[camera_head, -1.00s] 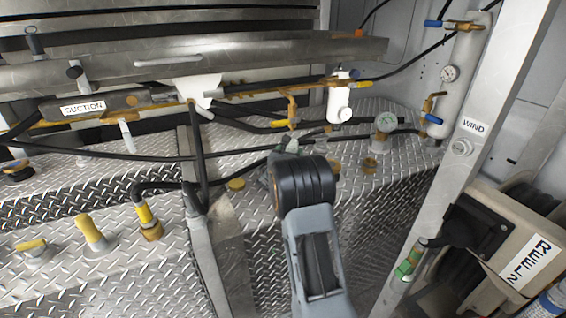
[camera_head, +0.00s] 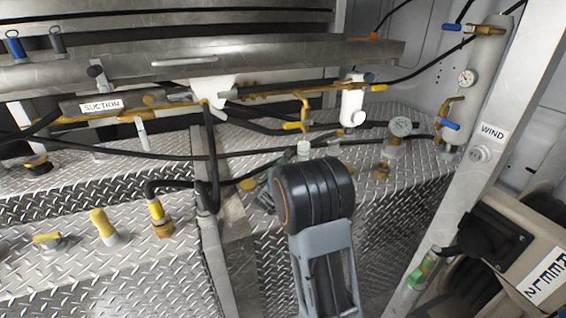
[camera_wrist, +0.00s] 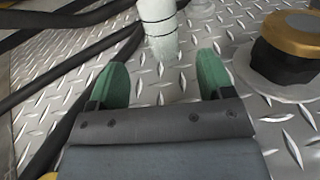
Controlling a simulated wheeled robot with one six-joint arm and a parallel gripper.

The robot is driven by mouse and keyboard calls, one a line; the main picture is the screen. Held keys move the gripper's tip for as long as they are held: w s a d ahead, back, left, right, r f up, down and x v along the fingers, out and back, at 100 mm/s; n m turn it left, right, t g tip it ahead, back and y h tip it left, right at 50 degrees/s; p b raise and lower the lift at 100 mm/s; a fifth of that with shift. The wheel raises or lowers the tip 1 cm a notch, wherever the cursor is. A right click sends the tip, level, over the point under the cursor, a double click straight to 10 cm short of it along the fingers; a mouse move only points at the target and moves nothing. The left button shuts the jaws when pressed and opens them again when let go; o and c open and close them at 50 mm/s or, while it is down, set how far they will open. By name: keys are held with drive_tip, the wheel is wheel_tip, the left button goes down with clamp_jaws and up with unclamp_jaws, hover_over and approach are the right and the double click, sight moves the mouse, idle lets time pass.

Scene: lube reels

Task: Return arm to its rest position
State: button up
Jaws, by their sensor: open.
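My gripper shows in the wrist view (camera_wrist: 162,82) with its two green fingertips spread apart and nothing between them. Beyond the fingertips stands a pale upright pipe (camera_wrist: 160,28) on the diamond-plate deck. A black fitting with a brass top (camera_wrist: 293,42) stands to the right of the gripper, apart from it. In the head view my arm reaches up from the bottom middle over the deck, and its dark wrist joint mostly hides the gripper.
Black hoses (camera_wrist: 60,62) run left of the gripper. A metal post with a WIND label (camera_head: 492,131) and the REEL 2 box (camera_head: 540,262) stand at the right.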

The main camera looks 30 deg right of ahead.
drive_tip(key=s+a+r+m+g+y+p, duration=0.2)
drive_tip(key=s+r+m+g+p, duration=0.15)
drive_tip(key=s+m, duration=0.4)
drive_tip(key=s+a+r+m+g+y+p, duration=0.1)
drive_tip(key=s+a+r+m+g+p, duration=0.2)
drive_tip(key=s+m, duration=0.4)
drive_tip(key=s+a+r+m+y+p, duration=0.2)
drive_tip(key=s+a+m+y, duration=0.3)
drive_tip(key=a, duration=0.3)
drive_tip(key=s+a+r+m+y+p, duration=0.3)
drive_tip(key=s+a+m+y+p, duration=0.2)
drive_tip(key=a, duration=0.4)
drive_tip(key=s+m+y, duration=0.1)
drive_tip(key=s, duration=0.1)
drive_tip(key=shift+s+a+r+g+y, duration=0.2)
drive_tip(key=shift+s+g+y, duration=0.1)
drive_tip(key=shift+s+g, duration=0.1)
